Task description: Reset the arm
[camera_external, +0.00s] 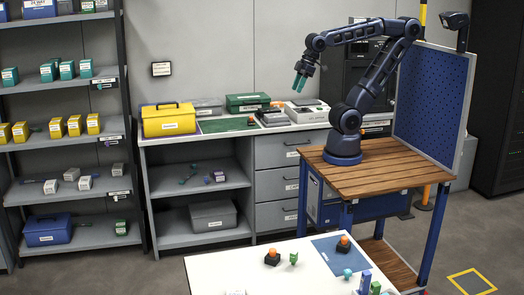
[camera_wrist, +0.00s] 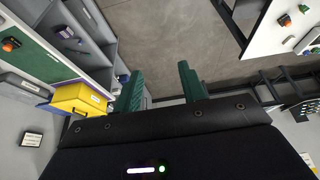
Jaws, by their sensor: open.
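My arm (camera_external: 372,88) stands on a wooden-topped cart (camera_external: 385,172) and is raised, with its forearm reaching left. My gripper (camera_external: 299,83) hangs in the air in front of the back counter, fingers pointing down. In the wrist view its two green fingers (camera_wrist: 160,88) are spread apart with bare floor between them. The gripper is open and empty, and touches nothing.
A white table (camera_external: 235,268) with small orange, green and blue items stands in front. The back counter holds a yellow toolbox (camera_external: 168,120) and a green case (camera_external: 247,102). A shelf rack (camera_external: 68,146) stands left. A blue pegboard (camera_external: 428,100) rises behind my arm.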

